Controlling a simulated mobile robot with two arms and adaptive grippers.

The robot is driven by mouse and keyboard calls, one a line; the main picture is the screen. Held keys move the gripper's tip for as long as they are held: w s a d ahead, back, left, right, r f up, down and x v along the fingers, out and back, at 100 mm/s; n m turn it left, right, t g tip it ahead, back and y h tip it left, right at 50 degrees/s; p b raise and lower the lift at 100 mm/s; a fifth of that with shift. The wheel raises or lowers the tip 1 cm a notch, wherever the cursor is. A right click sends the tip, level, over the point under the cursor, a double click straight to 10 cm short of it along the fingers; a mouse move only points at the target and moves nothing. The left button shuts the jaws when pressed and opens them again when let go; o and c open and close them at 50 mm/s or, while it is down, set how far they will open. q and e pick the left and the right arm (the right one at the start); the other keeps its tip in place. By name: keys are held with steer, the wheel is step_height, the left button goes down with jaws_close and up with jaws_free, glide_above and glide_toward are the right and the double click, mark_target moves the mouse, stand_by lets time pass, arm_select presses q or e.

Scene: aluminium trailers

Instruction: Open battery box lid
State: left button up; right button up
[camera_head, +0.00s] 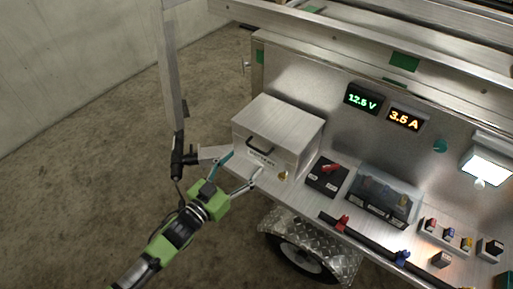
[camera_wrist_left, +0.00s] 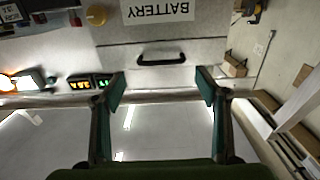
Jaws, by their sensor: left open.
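The battery box (camera_head: 301,151) is a brushed-metal box on the trailer's shelf, and its lid (camera_head: 280,120) is shut. A black handle (camera_head: 260,149) is on its front, above the "BATTERY" label; the handle also shows in the left wrist view (camera_wrist_left: 162,59). A round yellow knob (camera_head: 283,175) sits low on the front. My left gripper (camera_head: 243,169) is open in front of the box, its fingers pointing at the front face. In the left wrist view its fingertips (camera_wrist_left: 161,84) are spread wider than the handle, with nothing between them. My right gripper is not in view.
A black switch block (camera_head: 327,177) and a clear-covered box (camera_head: 383,194) stand right of the battery box. A black rail with red and blue fittings (camera_head: 371,240) runs along the shelf. A metal post (camera_head: 172,70) stands left of my gripper. Bare floor lies left.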

mark_target(257, 149)
arm_select(q)
steer(key=x, duration=0.7)
steer(key=shift+w+d, duration=0.1)
steer(key=shift+w, duration=0.05)
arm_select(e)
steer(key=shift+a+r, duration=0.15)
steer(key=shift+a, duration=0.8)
